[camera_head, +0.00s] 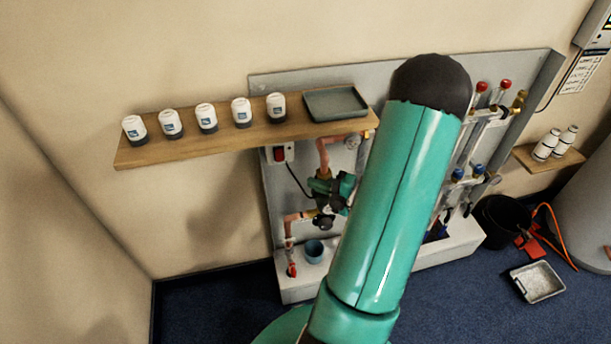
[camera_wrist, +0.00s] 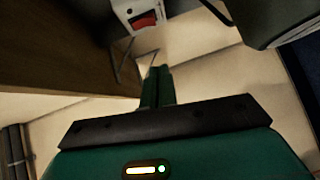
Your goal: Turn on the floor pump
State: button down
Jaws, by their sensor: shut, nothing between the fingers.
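The green and black pump (camera_head: 326,188) is mounted on the grey manifold panel, joined to copper pipes. A white switch box with a red rocker (camera_head: 279,154) sits on the panel above and left of it, just under the shelf. In the wrist view the red rocker (camera_wrist: 145,20) is near the top edge, and the box is partly cut off. My gripper (camera_wrist: 157,70) is shut and empty, its fingertips below the switch box in the picture and apart from it. In the head view my arm covers part of the panel and my gripper cannot be seen.
A wooden shelf (camera_head: 190,145) with several white jars and a grey tray (camera_head: 336,103) overhangs the switch box. Its brown side (camera_wrist: 60,45) fills the upper left of the wrist view. A dark green rounded body (camera_wrist: 270,20) is at upper right. A blue cup (camera_head: 314,251) stands below the pump.

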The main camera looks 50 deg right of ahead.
send_near(277, 162)
jog(key=w+a, duration=0.2)
jog(key=a, duration=0.2)
jog(key=w, duration=0.1)
jog(key=w+d, duration=0.2)
jog(key=w, duration=0.1)
jog(key=shift+d+f, duration=0.15)
jog(key=shift+f, duration=0.15)
jog(key=shift+w+d+f+t, duration=0.2)
jog(key=shift+w+t, duration=0.05)
jog(key=shift+t, duration=0.05)
jog(key=shift+s, duration=0.1)
jog(key=s, duration=0.4)
jog(key=s+d, duration=0.1)
jog(key=s, duration=0.4)
jog(key=s+d+r, duration=0.1)
jog(key=s, duration=0.3)
jog(key=shift+s+d, duration=0.2)
jog(key=shift+d, duration=0.05)
